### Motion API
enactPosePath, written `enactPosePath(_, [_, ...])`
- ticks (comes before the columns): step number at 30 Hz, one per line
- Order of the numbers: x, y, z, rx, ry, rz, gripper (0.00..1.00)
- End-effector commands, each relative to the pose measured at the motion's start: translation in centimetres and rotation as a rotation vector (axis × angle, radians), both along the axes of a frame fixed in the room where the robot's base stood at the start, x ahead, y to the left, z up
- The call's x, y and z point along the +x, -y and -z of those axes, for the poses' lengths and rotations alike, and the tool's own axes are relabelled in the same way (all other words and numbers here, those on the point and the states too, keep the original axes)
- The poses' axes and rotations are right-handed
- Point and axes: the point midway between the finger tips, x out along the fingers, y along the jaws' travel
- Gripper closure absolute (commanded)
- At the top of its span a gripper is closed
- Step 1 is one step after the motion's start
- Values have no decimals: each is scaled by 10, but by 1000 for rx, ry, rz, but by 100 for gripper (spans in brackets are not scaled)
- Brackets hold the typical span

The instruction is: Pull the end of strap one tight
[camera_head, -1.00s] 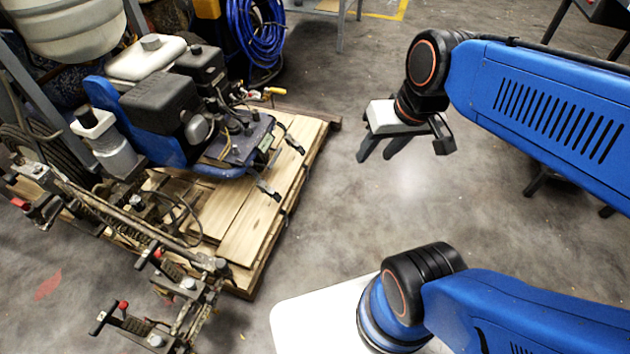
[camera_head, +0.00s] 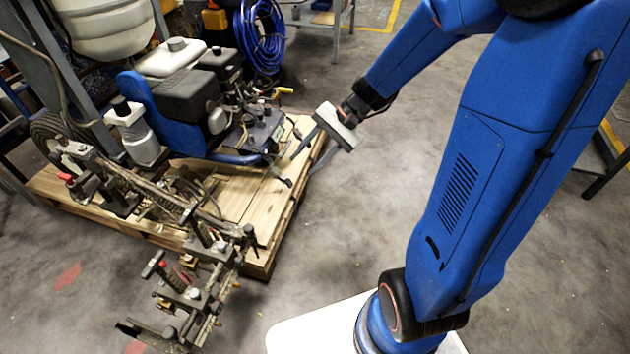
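The line striper (camera_head: 190,100) is a blue and black machine with an engine, standing on a wooden pallet (camera_head: 232,205). A short dark strap end (camera_head: 284,180) sticks out from its right side over the pallet boards. I cannot tell whether this is strap one. A second strap end, farther back, is hard to make out behind my gripper. My gripper (camera_head: 302,166) is beside the machine's right side, above the pallet's right edge. Its two dark fingers are apart and point down and left, with nothing visible between them. The fingertips are close to the strap end; contact cannot be told.
A coiled blue hose (camera_head: 260,38) hangs behind the machine. Metal arms with knobs and levers (camera_head: 195,285) stick out at the front left. A bench leg (camera_head: 337,35) stands at the back. The grey floor (camera_head: 345,235) right of the pallet is clear.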

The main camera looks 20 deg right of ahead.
Motion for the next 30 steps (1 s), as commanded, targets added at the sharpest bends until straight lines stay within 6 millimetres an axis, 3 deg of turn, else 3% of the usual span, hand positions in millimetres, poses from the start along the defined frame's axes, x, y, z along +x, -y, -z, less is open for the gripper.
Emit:
enactPosePath(17, [116, 13, 110, 317, -284, 440, 60])
enactPosePath(30, [181, 55, 234, 495, -470, 826, 60])
